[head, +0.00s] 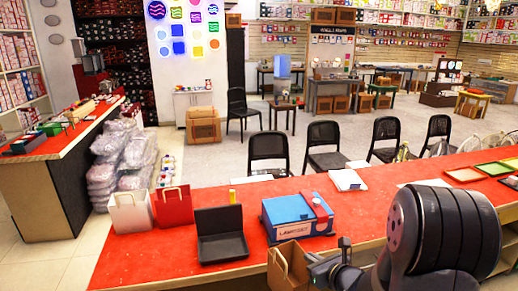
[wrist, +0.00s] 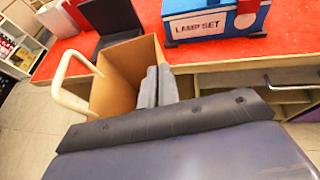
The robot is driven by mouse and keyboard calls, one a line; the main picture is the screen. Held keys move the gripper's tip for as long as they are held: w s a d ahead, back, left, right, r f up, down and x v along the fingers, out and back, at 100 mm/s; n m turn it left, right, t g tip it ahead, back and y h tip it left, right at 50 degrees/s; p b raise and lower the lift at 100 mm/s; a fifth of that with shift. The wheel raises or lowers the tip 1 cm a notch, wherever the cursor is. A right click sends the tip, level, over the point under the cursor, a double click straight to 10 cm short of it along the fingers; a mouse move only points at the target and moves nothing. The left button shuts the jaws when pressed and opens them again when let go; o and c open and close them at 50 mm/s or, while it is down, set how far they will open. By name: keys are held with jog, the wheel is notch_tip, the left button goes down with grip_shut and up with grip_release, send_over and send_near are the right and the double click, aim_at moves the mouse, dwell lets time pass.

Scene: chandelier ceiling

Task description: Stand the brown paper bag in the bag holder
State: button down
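The brown paper bag (head: 281,273) is held in front of the red table's near edge, tilted, with its open top and a handle showing. In the wrist view the bag (wrist: 113,80) shows its inside and a cream handle at left. My gripper (wrist: 158,86) is at the bag's right side, its two grey fingers close together on the rim; it looks shut on the bag. In the head view my gripper (head: 318,262) is right of the bag. A black open stand, seemingly the bag holder (head: 221,235), is empty on the table; it also shows in the wrist view (wrist: 108,18).
A blue and white lamp set box (head: 296,216) stands right of the black stand. A white bag (head: 131,213) and a red bag (head: 173,207) stand to its left. The red table (head: 255,192) has bare strips around these. Black chairs (head: 268,150) stand behind it.

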jog(key=shift+s+d+r+m+t+h, duration=0.15)
jog(key=shift+s+r+m+h, duration=0.1)
jog(key=shift+r+m+h, duration=0.2)
jog(key=shift+s+a+r+m+t+h, duration=0.1)
jog(key=shift+s+r+m+t+h, duration=0.1)
jog(key=shift+r+m+h, duration=0.25)
